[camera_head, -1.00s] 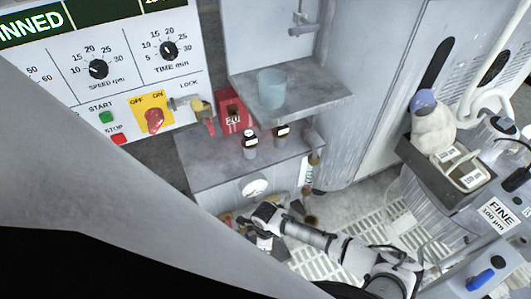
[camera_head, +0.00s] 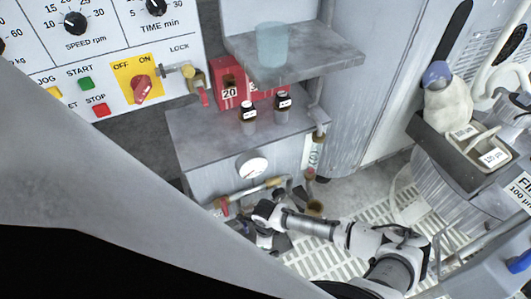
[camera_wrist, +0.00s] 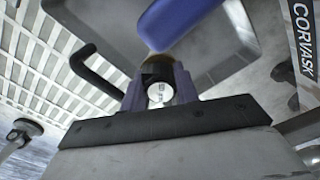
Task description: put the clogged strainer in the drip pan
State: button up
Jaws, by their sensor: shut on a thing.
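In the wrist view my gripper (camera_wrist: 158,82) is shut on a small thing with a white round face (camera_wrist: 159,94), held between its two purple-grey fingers. I cannot tell for certain that it is the clogged strainer. A grey pan (camera_wrist: 110,28) with a dark bent handle lies beyond the fingers and looks like the drip pan. A blue block-like thing (camera_wrist: 185,22) shows over or in it, and I cannot tell which. In the head view my gripper (camera_head: 265,240) is low in front of the grey cabinet, and its fingertips and load are unclear.
A brass pipe with a red-handled valve (camera_head: 222,204) runs along the cabinet front, close to my gripper. Two brown bottles stand on the cabinet top (camera_head: 205,145), below a shelf (camera_head: 310,62) holding a blue cup. Slatted floor grating (camera_head: 330,262) lies below.

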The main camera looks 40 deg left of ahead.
jog(key=shift+f, duration=0.1)
jog(key=o, duration=1)
jog(key=shift+f, duration=0.1)
notch_tip(320, 180, up, 12)
jog(key=p, duration=1.4)
